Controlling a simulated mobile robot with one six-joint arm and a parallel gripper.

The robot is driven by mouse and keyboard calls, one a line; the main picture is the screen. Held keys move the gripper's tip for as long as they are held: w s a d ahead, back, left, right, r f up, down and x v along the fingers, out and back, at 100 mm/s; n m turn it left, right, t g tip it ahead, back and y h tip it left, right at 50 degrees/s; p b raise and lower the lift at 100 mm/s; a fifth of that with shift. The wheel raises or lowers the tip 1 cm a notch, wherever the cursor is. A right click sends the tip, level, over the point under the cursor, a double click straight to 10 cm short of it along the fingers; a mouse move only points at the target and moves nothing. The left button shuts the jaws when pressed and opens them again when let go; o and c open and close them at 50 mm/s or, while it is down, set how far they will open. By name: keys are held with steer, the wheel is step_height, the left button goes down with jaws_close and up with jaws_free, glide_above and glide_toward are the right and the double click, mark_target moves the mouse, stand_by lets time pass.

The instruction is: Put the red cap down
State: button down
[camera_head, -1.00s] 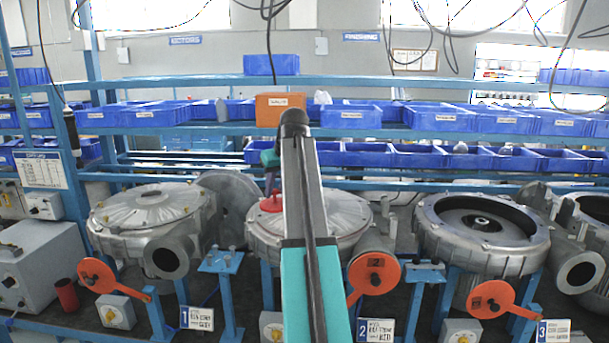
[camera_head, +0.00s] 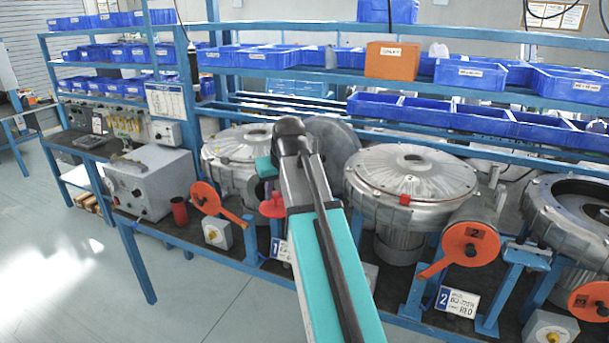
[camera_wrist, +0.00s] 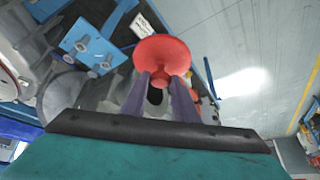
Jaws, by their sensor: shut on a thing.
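The red cap (camera_head: 272,206) is a flat disc with a short knob. In the head view it hangs left of the second blower (camera_head: 412,180), near the front of the bench. My gripper (camera_head: 269,193) is partly hidden by my arm there. In the wrist view my gripper (camera_wrist: 162,82) has its two purple fingers shut on the knob of the red cap (camera_wrist: 161,50). The cap is held apart from the blower. In the head view what lies directly below the cap is partly hidden by my arm.
A blue stand plate with pegs (camera_wrist: 88,46) is beside the cap in the wrist view. The first blower (camera_head: 238,147) stands behind, a red round paddle (camera_head: 205,197) to the left. A small red cylinder (camera_head: 179,211) stands by the grey box (camera_head: 155,180). Floor at left is clear.

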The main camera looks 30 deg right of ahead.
steer(key=s+a+f+b, duration=0.2)
steer(key=a+f+b, duration=0.3)
steer(key=a+f, duration=0.3)
steer(key=s+a+f+n+b, duration=0.1)
steer(key=a+f+b, duration=0.3)
steer(key=a+f, duration=0.4)
steer(key=shift+s+a+n+y+b, duration=0.3)
steer(key=shift+s+a+b, duration=0.1)
steer(key=shift+a, duration=0.75)
steer(key=shift+s+f, duration=0.1)
